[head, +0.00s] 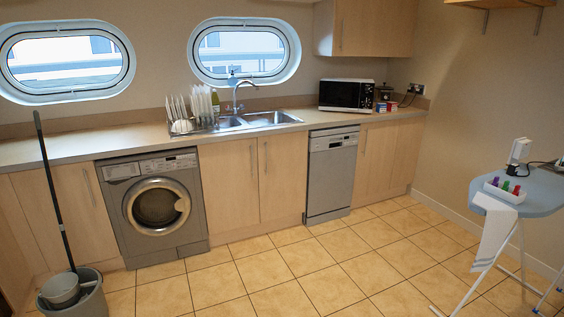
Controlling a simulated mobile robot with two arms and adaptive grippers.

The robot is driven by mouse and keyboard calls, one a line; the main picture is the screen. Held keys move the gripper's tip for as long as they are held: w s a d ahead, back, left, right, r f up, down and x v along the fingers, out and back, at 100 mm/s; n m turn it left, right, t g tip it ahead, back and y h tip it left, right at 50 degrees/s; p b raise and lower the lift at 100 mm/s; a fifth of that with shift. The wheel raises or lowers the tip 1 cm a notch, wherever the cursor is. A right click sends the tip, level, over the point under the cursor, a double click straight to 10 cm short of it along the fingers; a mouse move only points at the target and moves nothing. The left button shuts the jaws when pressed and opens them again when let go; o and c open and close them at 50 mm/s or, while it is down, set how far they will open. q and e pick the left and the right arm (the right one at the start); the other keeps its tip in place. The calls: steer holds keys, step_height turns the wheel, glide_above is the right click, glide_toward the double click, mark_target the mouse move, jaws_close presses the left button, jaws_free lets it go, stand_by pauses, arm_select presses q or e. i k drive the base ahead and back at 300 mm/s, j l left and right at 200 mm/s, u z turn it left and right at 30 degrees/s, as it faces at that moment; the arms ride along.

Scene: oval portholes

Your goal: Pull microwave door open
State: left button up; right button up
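The microwave (346,95) stands on the worktop at the back right, to the right of the sink. The door looks shut. Neither of my grippers shows in the head view, so their state and distance from the microwave are hidden.
The worktop (80,149) runs along the back wall with a sink (272,118), dish rack (192,122), washing machine (156,206) and dishwasher (332,174). A mop bucket (88,300) stands front left; an ironing board (540,192) stands right. The tiled floor between is clear.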

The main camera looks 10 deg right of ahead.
mark_target(333, 96)
steer(key=i+l+z, duration=0.35)
steer(key=i, duration=0.25)
steer(key=i+l+z, duration=0.3)
steer(key=i, duration=0.3)
steer(key=i+z, duration=0.35)
steer(key=i, duration=2.1)
steer(key=i+j, duration=0.1)
steer(key=i, duration=1.75)
steer(key=l+z, duration=0.05)
steer(key=l, duration=0.05)
